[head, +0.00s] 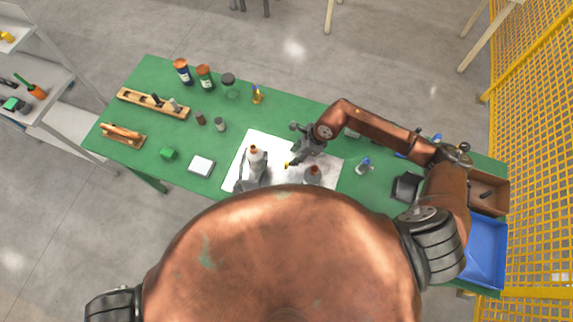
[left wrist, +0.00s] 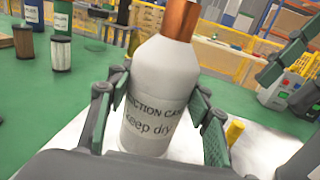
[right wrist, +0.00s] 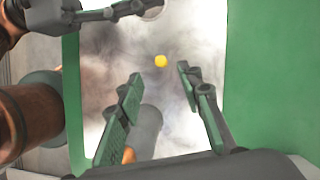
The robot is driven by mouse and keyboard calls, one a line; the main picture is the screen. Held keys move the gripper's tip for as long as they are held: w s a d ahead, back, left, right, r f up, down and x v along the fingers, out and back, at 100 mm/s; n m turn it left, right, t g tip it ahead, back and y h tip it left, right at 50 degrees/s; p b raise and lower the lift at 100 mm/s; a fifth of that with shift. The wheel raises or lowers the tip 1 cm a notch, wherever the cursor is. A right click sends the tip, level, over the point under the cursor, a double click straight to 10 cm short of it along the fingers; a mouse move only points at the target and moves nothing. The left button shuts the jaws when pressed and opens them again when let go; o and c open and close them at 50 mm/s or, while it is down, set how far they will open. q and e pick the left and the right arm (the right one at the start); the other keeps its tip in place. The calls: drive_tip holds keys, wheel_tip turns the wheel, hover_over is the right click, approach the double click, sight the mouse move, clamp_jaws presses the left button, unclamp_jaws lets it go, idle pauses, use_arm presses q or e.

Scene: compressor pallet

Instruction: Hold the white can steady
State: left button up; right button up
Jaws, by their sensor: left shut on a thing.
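The white can (head: 253,160) with a copper-coloured neck stands upright on the white sheet (head: 236,155). In the left wrist view the can (left wrist: 155,105) shows dark lettering, partly "keep dry".
On the green table (head: 240,118), a grey and copper object (head: 313,173) sits near the sheet's front edge. A blue bin (head: 487,250) is at right.

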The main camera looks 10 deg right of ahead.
sight(287, 163)
drive_tip(key=x, duration=0.7)
drive_tip(key=shift+f, duration=0.35)
clamp_jaws()
